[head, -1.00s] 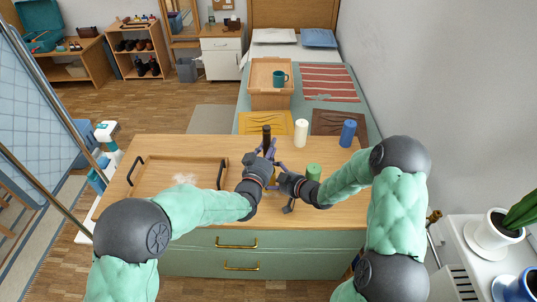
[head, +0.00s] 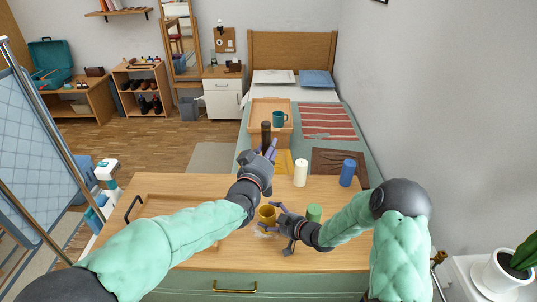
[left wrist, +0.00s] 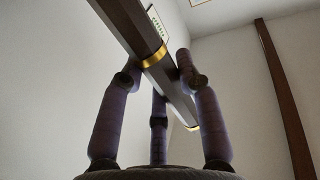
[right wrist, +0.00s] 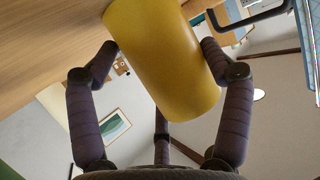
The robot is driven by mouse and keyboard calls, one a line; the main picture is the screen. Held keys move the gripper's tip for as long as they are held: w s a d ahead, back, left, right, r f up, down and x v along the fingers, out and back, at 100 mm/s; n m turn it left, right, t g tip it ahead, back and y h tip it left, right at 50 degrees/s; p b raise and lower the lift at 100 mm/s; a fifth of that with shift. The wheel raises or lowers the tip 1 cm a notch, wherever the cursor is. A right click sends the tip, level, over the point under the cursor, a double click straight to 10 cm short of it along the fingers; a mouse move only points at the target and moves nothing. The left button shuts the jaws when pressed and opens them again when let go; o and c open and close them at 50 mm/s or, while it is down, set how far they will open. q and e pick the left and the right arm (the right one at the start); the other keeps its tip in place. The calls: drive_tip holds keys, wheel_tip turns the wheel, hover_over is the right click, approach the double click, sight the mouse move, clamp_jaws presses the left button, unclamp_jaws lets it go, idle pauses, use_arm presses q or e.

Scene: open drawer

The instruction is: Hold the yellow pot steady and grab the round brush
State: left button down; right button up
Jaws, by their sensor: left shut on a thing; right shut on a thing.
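The yellow pot (head: 267,214) stands on the wooden top, left of the green cylinder. My right gripper (head: 279,218) is shut on the pot's side; in the right wrist view its fingers are on both sides of the yellow wall (right wrist: 165,65). My left gripper (head: 268,155) is up beyond the pot, shut on the round brush (head: 266,132). The brush stands out above the fingers, dark brown at its upper end. In the left wrist view the brush (left wrist: 135,30) is a dark shaft with gold bands, crossing tilted between the fingers. The brush is clear of the pot.
A green cylinder (head: 314,213) stands right of the pot. A white cylinder (head: 300,173) and a blue cylinder (head: 347,173) stand farther back. A wooden tray (head: 150,209) lies at the left, partly behind my left arm. Yellow and brown mats lie at the back edge.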

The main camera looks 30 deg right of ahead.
drive_tip(key=shift+s+a+f, duration=0.1)
drive_tip(key=shift+f, duration=0.15)
drive_tip(key=o, duration=0.9)
drive_tip(key=shift+o, duration=1.1)
drive_tip(key=shift+r, duration=0.1)
drive_tip(key=shift+s+r, duration=0.1)
drive_tip(key=shift+r, duration=0.05)
drive_tip(key=v, duration=1.1)
drive_tip(key=shift+s, duration=0.2)
drive_tip(key=shift+r, duration=0.1)
